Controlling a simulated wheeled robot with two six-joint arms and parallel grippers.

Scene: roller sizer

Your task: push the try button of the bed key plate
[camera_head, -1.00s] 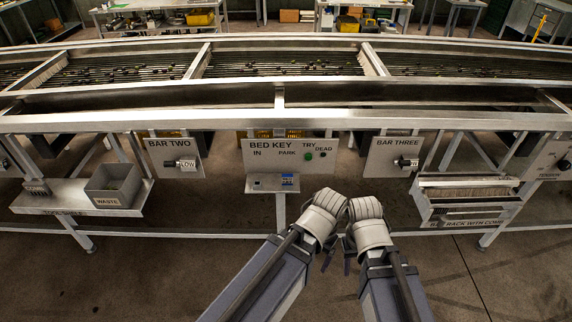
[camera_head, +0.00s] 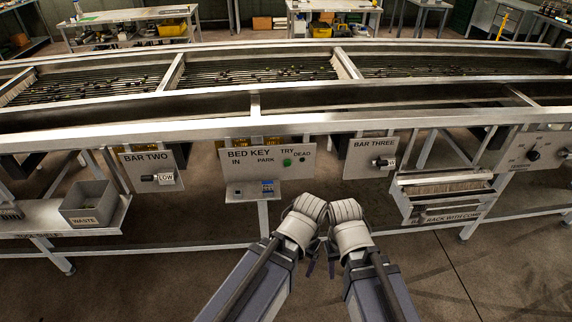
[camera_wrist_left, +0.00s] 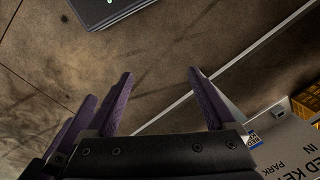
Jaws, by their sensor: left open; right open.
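The bed key plate (camera_head: 240,169) is a pale panel on the front of the sizer frame, marked IN, PARK, TRY and DEAD. The try button (camera_head: 287,162) is the small green one under TRY; a dark button (camera_head: 302,161) sits under DEAD. A small ledge with a blue tag (camera_head: 267,187) is at the plate's bottom. My left gripper (camera_head: 309,268) and right gripper (camera_head: 332,268) are side by side below and right of the plate in the picture, apart from it. In the left wrist view the left gripper (camera_wrist_left: 160,85) is open and empty; part of the plate (camera_wrist_left: 290,145) shows lower right.
The bar two plate (camera_head: 140,158) is to the left and the bar three plate (camera_head: 362,160) to the right. A grey waste bin (camera_head: 88,205) stands on a shelf at left. Bare floor lies before the machine.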

